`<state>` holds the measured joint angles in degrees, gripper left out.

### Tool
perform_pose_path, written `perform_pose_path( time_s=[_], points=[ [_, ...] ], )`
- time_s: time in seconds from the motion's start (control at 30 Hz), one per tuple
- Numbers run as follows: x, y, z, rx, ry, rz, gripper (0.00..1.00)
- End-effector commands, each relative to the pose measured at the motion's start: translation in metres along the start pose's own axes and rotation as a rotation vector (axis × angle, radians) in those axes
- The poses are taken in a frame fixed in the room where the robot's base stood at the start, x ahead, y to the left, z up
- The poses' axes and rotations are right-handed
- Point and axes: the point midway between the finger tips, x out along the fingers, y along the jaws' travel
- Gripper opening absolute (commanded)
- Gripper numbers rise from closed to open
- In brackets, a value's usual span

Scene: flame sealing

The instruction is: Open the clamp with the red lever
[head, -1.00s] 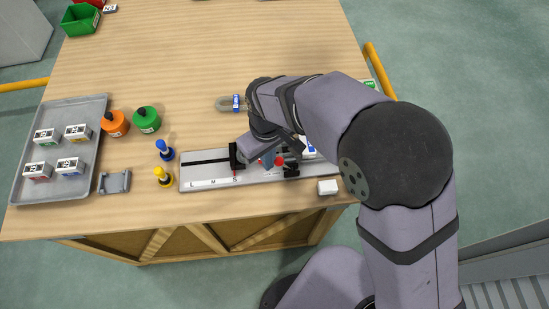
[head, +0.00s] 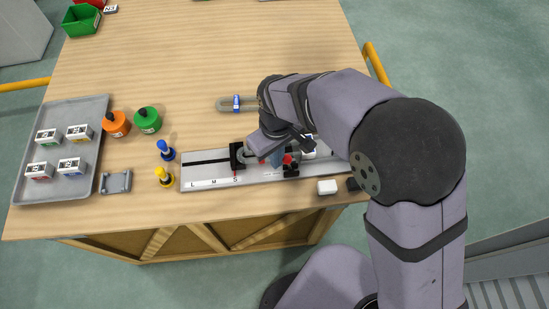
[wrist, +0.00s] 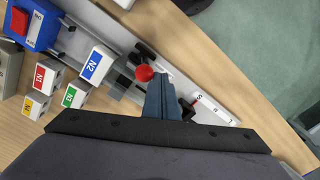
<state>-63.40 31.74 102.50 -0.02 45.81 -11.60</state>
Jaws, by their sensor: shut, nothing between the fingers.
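The clamp's red lever knob (head: 287,159) stands on the right half of the grey rail fixture (head: 210,180), above black clamp parts (head: 291,170). In the wrist view the red knob (wrist: 145,73) is just left of my blue fingertips, very close; I cannot tell whether they touch. My gripper (head: 275,160) is shut and empty, low over the fixture on the left side of the knob. It shows in the wrist view too (wrist: 164,85). The lever's lower part and much of the clamp are hidden by my fingers and arm.
A black block (head: 236,155) sits on the rail by the S mark. Blue (head: 165,150) and yellow (head: 163,177) pegs stand left of the fixture. A white block (head: 327,187) lies in front. Labelled blocks, including N2 (wrist: 94,65), stand behind. The table's back is mostly clear.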

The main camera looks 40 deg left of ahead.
Motion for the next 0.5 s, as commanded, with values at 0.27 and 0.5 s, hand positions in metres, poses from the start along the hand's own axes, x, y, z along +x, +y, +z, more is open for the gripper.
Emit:
perform_pose_path(
  time_s=[0.27,0.5],
  points=[
    [-0.0002,0.0002,-0.0004,0.000,0.001,0.000,0.00],
    [-0.0012,0.0035,0.0013,0.002,0.001,0.000,0.00]
  ],
)
